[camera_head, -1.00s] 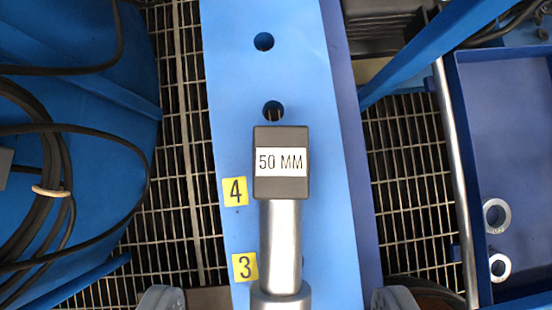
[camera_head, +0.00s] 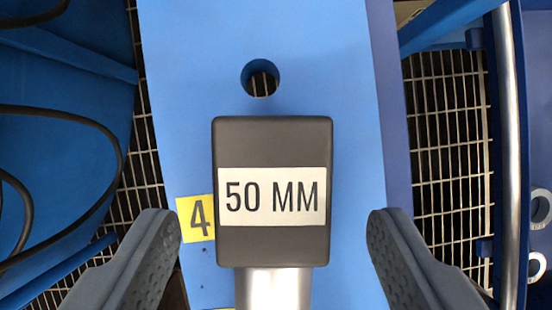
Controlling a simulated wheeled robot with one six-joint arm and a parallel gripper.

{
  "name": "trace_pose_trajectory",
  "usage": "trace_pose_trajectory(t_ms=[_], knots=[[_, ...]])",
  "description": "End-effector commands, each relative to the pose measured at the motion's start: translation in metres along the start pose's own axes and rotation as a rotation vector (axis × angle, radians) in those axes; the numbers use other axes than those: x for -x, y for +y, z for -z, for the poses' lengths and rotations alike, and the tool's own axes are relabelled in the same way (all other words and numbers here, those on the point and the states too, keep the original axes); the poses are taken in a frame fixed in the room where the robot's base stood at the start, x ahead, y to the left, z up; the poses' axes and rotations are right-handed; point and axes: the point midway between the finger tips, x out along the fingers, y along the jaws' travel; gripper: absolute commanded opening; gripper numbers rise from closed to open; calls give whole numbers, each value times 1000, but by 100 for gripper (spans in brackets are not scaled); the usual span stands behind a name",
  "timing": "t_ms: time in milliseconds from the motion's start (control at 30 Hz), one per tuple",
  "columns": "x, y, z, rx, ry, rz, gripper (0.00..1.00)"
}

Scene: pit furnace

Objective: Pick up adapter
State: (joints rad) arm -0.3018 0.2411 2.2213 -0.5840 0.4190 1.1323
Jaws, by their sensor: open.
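The adapter (camera_head: 272,135) has a dark grey block with a white label reading "50 MM" and a silver metal shaft (camera_head: 273,288) below it in the picture. It stands over a blue plate (camera_head: 330,60). My gripper (camera_head: 272,238) is open, with one grey finger on each side of the block. Both fingers are clear of the adapter, with gaps of blue plate showing between. The lower end of the shaft is cut off by the picture's bottom edge.
A round hole (camera_head: 260,78) is in the plate above the block. A yellow tag "4" (camera_head: 195,218) is at the left. Metal grating (camera_head: 448,150) and a silver rail (camera_head: 508,150) lie at the right. Black cables (camera_head: 100,135) run at the left. Metal rings (camera_head: 540,208) show at the right edge.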

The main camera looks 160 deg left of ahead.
Motion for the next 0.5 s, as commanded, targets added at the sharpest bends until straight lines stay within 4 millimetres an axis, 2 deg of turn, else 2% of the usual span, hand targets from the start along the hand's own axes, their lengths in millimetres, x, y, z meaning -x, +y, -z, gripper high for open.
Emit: trace_pose_trajectory(t_ms=[100, 367, 500], knots=[[-12, 0, 0, 2, 0, 0, 64], [-15, 0, 0, 1, 1, 1, 64], [-15, 0, 0, 1, 0, 1, 38]])
